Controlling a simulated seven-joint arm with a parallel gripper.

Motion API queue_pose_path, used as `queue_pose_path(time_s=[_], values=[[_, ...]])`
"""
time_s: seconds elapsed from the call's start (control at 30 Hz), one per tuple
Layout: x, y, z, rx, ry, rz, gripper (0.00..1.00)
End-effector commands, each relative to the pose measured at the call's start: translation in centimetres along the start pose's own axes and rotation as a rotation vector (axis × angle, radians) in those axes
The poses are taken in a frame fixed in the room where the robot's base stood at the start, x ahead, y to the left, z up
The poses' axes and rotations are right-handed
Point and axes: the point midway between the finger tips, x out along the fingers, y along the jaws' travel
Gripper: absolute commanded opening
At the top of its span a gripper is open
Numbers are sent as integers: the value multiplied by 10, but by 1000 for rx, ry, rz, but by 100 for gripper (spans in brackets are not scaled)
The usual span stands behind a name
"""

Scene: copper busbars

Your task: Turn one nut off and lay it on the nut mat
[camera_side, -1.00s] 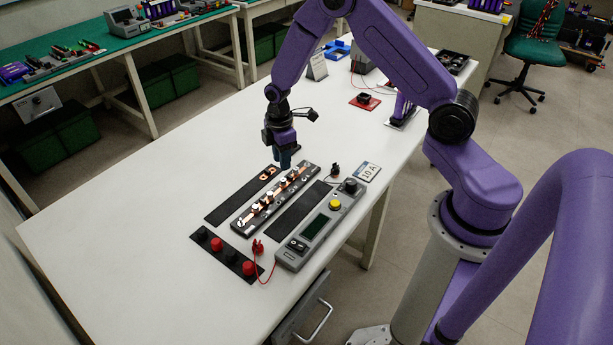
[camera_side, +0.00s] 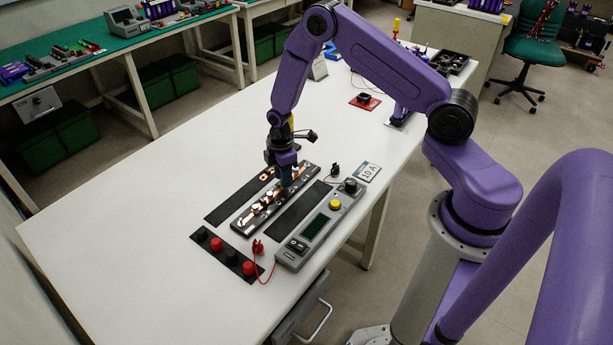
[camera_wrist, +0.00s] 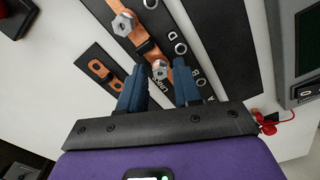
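In the side view my gripper (camera_side: 286,186) points down at the black busbar board (camera_side: 243,226), over its far half. In the wrist view my gripper (camera_wrist: 160,72) has its two blue fingers apart. A silver nut on a stud (camera_wrist: 160,69) shows between the fingertips, over copper; I cannot tell whether they touch it. Another silver nut (camera_wrist: 123,23) sits on the copper bar farther up. A black mat (camera_side: 228,208) left of the board bears a loose copper link (camera_wrist: 103,68). A bare black mat (camera_side: 300,212) lies right of the board. Which mat is for nuts is unclear.
A front black strip (camera_side: 229,255) holds red and black caps. A "10 A" card (camera_side: 367,172) lies at right. The table's left side is clear.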

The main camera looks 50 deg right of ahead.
Motion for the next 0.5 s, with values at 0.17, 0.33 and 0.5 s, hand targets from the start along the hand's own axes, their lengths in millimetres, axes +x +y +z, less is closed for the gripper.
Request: queue_pose_path(time_s=[0.17,0.33,0.5], values=[[0,0,0,0,0,0,0],[0,0,0,0,0,0,0],[-1,0,0,-88,0,0,0]])
